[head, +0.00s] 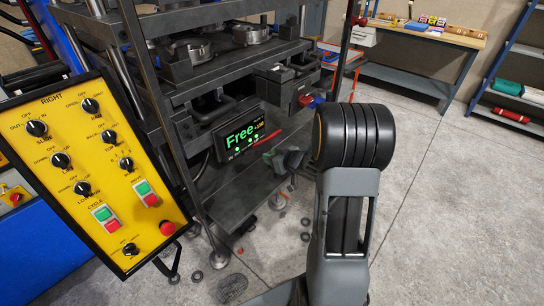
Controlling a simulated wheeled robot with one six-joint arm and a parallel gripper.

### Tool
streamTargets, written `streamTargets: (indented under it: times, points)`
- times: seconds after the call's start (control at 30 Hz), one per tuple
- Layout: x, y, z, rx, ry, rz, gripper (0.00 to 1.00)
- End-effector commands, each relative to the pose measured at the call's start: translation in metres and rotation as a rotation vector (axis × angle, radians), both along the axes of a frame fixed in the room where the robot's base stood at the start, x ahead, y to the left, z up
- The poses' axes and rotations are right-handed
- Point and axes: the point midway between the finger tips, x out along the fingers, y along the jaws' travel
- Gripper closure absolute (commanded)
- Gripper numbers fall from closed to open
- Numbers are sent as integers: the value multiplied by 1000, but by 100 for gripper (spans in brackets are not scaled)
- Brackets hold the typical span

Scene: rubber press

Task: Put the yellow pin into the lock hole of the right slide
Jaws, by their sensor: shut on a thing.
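I cannot make out the yellow pin in the head view. My gripper is not seen either; only my arm shows, rising at the bottom right with a thick black joint that hides what is behind it. The dark press (225,75) stands left of my arm. A dark block-like part (285,73) sticks out at its right front, possibly the right slide, but I cannot be sure. A lock hole cannot be made out.
A yellow control panel (95,165) marked RIGHT stands at the left. A display (240,130) reading "Free" hangs on the press. Small round parts lie on the floor by the press. A workbench (415,35) stands at the back; the floor (440,200) at right is clear.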

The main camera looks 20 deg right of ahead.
Motion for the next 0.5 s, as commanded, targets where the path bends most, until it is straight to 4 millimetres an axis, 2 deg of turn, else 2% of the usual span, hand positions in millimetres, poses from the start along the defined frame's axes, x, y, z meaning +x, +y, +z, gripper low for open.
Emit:
streamTargets:
  times: [0.33, 0.37, 0.5]
  points:
    - [0, 0, -3, 0, -1, 0, 96]
    - [0, 0, -3, 0, 0, 0, 67]
    - [0, 0, -2, 0, 0, 0, 53]
